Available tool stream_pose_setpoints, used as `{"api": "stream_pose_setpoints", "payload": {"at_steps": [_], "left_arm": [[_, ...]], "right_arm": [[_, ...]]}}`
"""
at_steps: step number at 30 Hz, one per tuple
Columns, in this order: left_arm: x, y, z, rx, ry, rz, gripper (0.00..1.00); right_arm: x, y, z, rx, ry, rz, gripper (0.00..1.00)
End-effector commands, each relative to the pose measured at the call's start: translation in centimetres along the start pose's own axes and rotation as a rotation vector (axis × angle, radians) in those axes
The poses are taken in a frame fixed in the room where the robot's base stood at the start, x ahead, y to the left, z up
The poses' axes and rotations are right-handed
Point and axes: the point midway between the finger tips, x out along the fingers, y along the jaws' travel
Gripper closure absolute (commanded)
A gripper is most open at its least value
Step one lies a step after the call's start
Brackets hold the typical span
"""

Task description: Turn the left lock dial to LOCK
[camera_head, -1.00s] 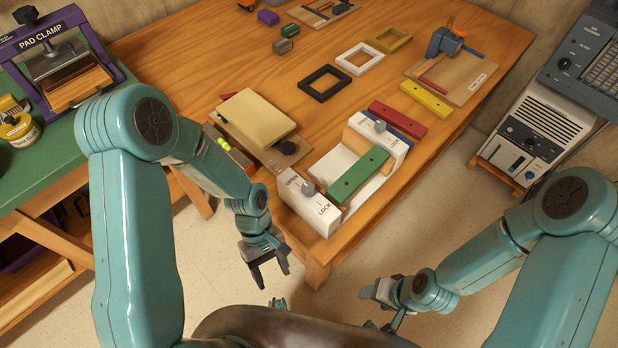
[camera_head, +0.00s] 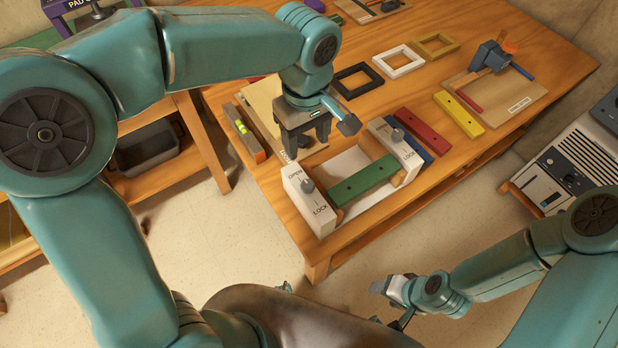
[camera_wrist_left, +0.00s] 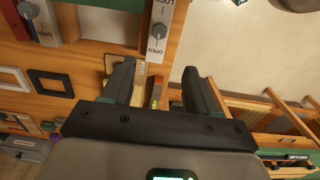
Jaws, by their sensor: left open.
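The left lock dial (camera_head: 307,185) is a grey knob on a white end block (camera_head: 316,203) marked OPEN and LOCK; its exact setting is too small to read. It also shows in the left wrist view (camera_wrist_left: 160,30), beyond my fingertips. A second grey dial (camera_head: 397,135) sits on the other white block. A green bar (camera_head: 362,182) lies between the blocks. My left gripper (camera_head: 307,147) is open and empty, above the fixture's left side and apart from the left dial. My right gripper (camera_head: 384,290) hangs low, away from the table; its jaws are unclear.
A red bar (camera_head: 421,130) and a yellow bar (camera_head: 459,113) lie right of the fixture. Black (camera_head: 357,81), white (camera_head: 399,63) and ochre (camera_head: 436,46) frames lie behind. A level (camera_head: 243,129) lies at the left edge. Floor is open in front of the table.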

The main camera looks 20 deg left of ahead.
Motion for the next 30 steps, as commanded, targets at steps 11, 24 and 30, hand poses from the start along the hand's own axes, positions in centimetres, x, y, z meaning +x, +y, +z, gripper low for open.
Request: {"api": "stream_pose_setpoints", "payload": {"at_steps": [11, 24, 30], "left_arm": [[8.8, -0.2, 0.2, -0.003, -0.005, -0.009, 0.41], [15.2, 0.1, 0.3, -0.004, -0.003, -0.003, 0.41], [15.5, 0.1, 0.3, -0.004, -0.003, -0.002, 0.41]], "right_arm": [[0.4, 0.2, 0.0, 0.001, 0.000, 0.000, 0.41], [0.5, 0.2, 0.0, 0.001, 0.001, 0.000, 0.41], [0.5, 0.2, 0.0, 0.001, 0.001, 0.000, 0.41]]}}
